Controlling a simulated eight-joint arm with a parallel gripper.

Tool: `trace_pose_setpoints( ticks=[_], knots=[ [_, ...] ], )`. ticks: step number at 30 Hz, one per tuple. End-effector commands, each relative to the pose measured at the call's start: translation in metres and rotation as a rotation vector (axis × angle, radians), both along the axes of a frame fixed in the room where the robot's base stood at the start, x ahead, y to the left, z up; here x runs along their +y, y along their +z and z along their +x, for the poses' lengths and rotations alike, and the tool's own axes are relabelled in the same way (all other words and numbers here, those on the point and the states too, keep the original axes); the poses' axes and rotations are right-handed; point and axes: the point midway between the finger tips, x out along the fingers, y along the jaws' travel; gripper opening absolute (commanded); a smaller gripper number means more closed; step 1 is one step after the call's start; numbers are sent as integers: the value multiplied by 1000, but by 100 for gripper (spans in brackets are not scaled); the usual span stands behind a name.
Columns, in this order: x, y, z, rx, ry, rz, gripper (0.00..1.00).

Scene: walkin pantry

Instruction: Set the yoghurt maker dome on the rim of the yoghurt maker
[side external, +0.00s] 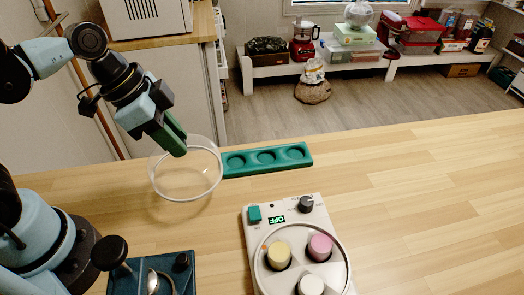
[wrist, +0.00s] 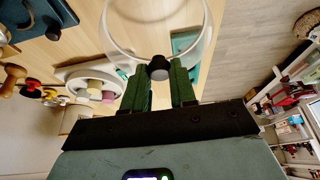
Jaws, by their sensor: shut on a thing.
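The yoghurt maker dome (side external: 186,186) is a clear bowl-shaped cover with a pale rim. My gripper (side external: 179,150) is shut on its dark knob (wrist: 158,68), which sits between the green fingers (wrist: 160,82) in the wrist view. The dome is held above the table, left of the yoghurt maker (side external: 254,240). The yoghurt maker is a pale unit with a round ring, an OFF display and a dark dial. Pink, yellow and white jars stand inside its ring. It also shows left of the fingers in the wrist view (wrist: 75,75). Dome and maker are apart.
A green tray with round wells (side external: 225,162) lies just right of the dome. A dark blue device (side external: 180,276) with black knobs stands at the table's front, left of the maker. The wooden table (side external: 430,210) is clear to the right.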

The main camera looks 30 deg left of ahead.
Motion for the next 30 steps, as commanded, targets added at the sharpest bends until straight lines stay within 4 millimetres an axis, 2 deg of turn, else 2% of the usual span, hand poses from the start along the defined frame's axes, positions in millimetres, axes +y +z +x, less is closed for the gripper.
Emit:
trace_pose_setpoints(
  ticks=[6,11,16,20,25,30],
  knots=[
    [0,25,0,0,0,0,0],
    [-1,35,0,0,-7,0,0],
    [-21,45,6,2,-99,1,0],
    [-56,54,14,2,-251,4,0],
    [-116,62,19,4,-485,3,0],
    [-178,64,12,3,-716,5,0]
  ],
)
